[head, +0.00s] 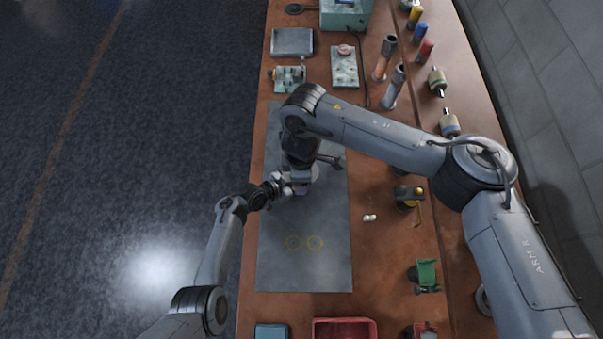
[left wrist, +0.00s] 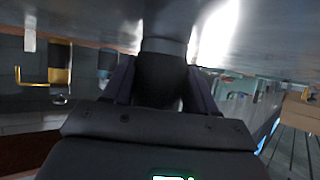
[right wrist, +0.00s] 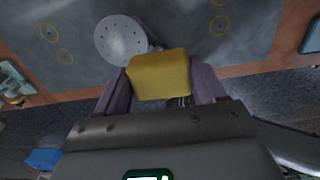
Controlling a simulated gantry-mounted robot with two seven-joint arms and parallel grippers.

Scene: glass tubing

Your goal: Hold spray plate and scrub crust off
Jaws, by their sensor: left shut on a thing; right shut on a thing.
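The spray plate (right wrist: 122,40) is a pale grey round disc with small dark holes, seen in the right wrist view; no crust can be made out on its visible face. My right gripper (right wrist: 160,82) is shut on a yellow scrubbing block (right wrist: 160,74), whose edge overlaps the plate's rim in this view; contact cannot be told. My left gripper (left wrist: 155,80) is shut on a dark cylindrical part (left wrist: 160,72), seemingly the plate's handle, below a grey neck. In the head view both grippers meet above the grey mat (head: 305,270), and my right arm hides most of the plate.
Two yellow rings (head: 304,243) mark the mat's near part, which is clear. Small white pieces (head: 369,218), a yellow-and-black tool (head: 408,196) and a green item (head: 427,275) stand to the right. A red tray (head: 345,329) is at the near edge; metal tubes (head: 394,86) stand farther back.

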